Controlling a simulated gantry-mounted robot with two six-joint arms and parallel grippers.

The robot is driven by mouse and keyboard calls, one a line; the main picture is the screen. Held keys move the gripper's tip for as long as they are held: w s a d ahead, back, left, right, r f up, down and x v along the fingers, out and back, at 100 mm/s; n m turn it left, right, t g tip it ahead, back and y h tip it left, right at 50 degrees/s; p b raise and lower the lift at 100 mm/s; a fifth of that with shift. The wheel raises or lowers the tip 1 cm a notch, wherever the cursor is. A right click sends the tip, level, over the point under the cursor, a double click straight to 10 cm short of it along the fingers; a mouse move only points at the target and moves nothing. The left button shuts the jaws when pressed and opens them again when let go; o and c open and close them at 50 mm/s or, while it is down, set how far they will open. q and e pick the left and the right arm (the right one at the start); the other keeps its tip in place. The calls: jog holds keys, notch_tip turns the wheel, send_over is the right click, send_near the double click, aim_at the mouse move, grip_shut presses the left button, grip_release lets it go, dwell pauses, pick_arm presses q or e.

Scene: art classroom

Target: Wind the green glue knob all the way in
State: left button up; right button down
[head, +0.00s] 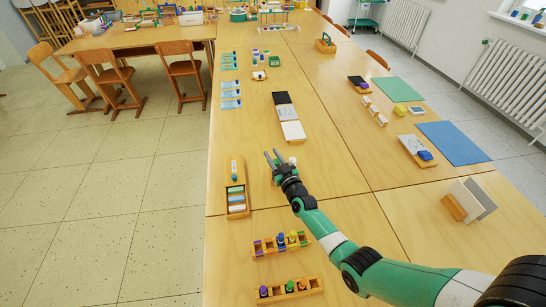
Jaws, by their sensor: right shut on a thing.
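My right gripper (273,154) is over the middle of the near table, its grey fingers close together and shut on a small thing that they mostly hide. A small white piece (293,160) shows just right of the fingers; it may be part of a glue stick in the grip, but I cannot tell. No green knob can be made out there. A narrow white and green glue stick (235,171) lies to the left, at the top of a wooden tray. My left gripper is not in view.
The wooden tray (237,211) holds several pale and coloured pieces. Two wooden racks (268,246) (275,296) with coloured caps stand nearer. Black and white boards (287,114) lie beyond the gripper. Bare table lies around my right gripper.

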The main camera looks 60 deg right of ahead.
jog(key=shift+f, duration=0.1)
jog(key=c, duration=0.9)
grip_release()
jog(key=shift+o, duration=0.2)
jog(key=shift+s+a+r+p, duration=0.2)
jog(key=shift+s+a+p, duration=0.15)
jog(key=shift+p, duration=0.1)
jog(key=p+v, duration=0.4)
jog(key=v, duration=0.6)
jog(key=shift+s+a, duration=0.2)
jog(key=shift+s, duration=0.05)
jog(key=shift+f, duration=0.1)
